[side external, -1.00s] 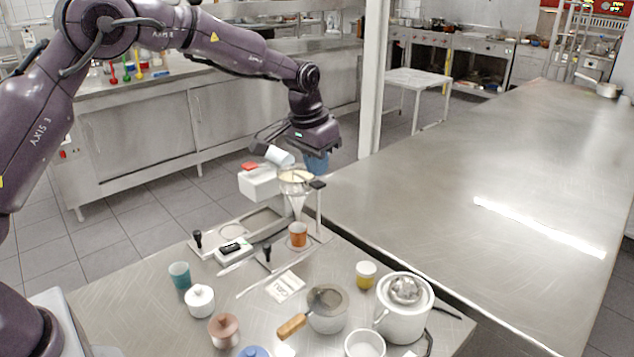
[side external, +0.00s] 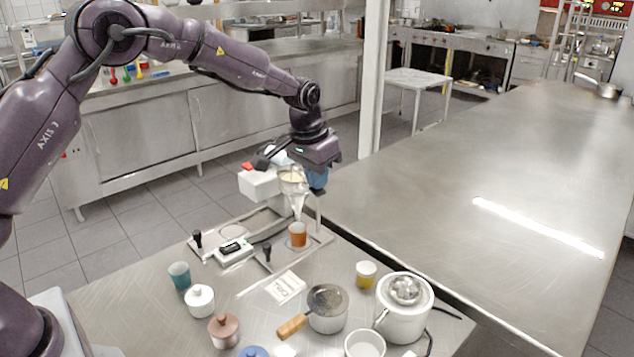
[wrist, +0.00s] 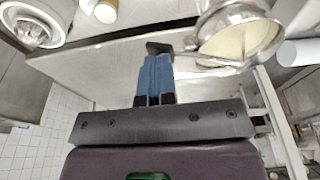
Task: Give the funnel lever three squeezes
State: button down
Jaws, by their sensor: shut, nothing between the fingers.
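The metal funnel (side external: 295,193) holds a cream-coloured liquid and stands above an orange cup (side external: 298,235). It also shows in the wrist view (wrist: 208,22), with a thin metal arm running from its rim towards a black pad (wrist: 158,47). I cannot tell whether this pad is the lever's end or the top of the stand post. My gripper (side external: 317,186) is beside the funnel's right rim, pointing down. In the wrist view its blue fingers (wrist: 155,60) are together and empty, with their tips close to the black pad. Whether they touch it cannot be told.
A white box (side external: 258,185) stands left of the funnel. A pale cylinder (wrist: 302,52) is close to the funnel. A yellow cup (side external: 365,274), a white kettle (side external: 405,322), a wooden-handled pan (side external: 328,318) and a teal cup (side external: 179,275) stand in front. The long steel table at right is mostly clear.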

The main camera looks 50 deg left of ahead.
jog(key=shift+a, duration=0.1)
jog(key=shift+r, duration=2.5)
jog(key=shift+r, duration=0.1)
notch_tip(320, 180, up, 4)
jog(key=shift+f, duration=3.15)
jog(key=shift+f, duration=0.1)
